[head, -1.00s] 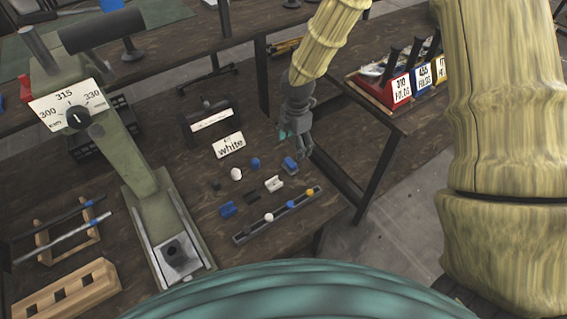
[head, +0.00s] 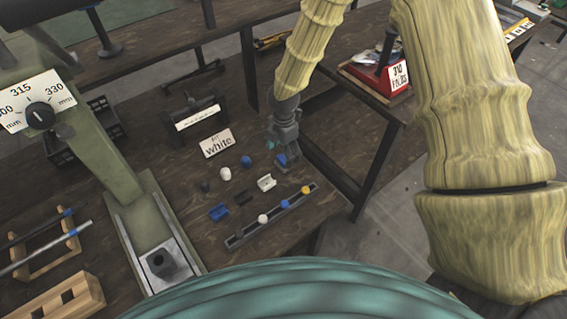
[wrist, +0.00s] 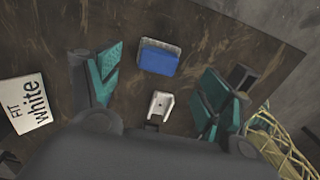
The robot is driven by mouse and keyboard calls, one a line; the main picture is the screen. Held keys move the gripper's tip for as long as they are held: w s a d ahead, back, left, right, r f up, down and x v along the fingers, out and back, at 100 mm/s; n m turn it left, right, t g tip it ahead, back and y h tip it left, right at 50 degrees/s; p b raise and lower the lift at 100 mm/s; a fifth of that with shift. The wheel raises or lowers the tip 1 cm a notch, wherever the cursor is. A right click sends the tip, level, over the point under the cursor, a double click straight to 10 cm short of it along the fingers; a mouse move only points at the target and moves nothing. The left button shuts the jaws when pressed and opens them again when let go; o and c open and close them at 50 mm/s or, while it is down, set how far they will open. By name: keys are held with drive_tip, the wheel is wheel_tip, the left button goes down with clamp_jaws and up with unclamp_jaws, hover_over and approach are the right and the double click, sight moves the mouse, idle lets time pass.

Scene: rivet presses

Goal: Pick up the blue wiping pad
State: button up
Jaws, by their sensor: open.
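The blue wiping pad (wrist: 158,58) lies on the brown wooden bench, blue with a pale grey layer along its far edge. In the wrist view it sits in the upper middle, ahead of the gap between the fingers. In the head view the pad (head: 281,160) is partly hidden by my gripper (head: 285,158), which is right over or beside it. My gripper (wrist: 160,88) is open, with teal-padded fingers wide apart and nothing held. I cannot tell whether any finger touches the pad.
A white bracket (wrist: 161,105) lies close to the pad, also between the fingers in the wrist view. A "white" sign (head: 217,143), a blue block (head: 218,212), small knobs and a rail with coloured balls (head: 272,217) are nearby. The bench edge is close on the right.

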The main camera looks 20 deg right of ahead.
sight(283, 159)
drive_tip(key=shift+w+f, duration=0.15)
drive_tip(key=shift+f, duration=2.4)
drive_tip(key=shift+b, duration=0.3)
drive_tip(key=c, duration=1)
